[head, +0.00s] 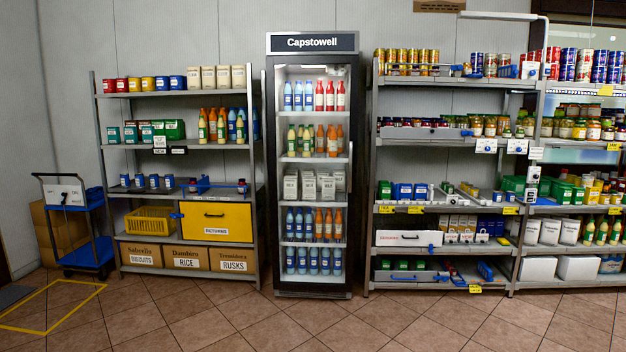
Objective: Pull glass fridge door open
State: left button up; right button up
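The glass-door fridge (312,43), labelled Capstowell, stands upright against the back wall near the middle of the head view. Its glass door (312,170) looks shut in its dark frame, with bottles and white cartons showing through on several shelves. A light vertical strip that looks like the door handle (349,168) runs along the door's right side. Neither of my grippers shows in the head view, and nothing is touching the fridge.
A shelf rack (173,93) with cans, bottles and boxes stands close left of the fridge. Another stocked rack (372,200) stands close right. A blue trolley (88,254) is at the far left. The tiled floor (320,322) before the fridge is clear.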

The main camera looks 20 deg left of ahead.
aim_at(353, 60)
jog(key=i+j+u, duration=0.15)
jog(key=i+u, duration=0.15)
jog(key=i, duration=0.45)
jog(key=i+u, duration=0.2)
jog(key=i, duration=1.8)
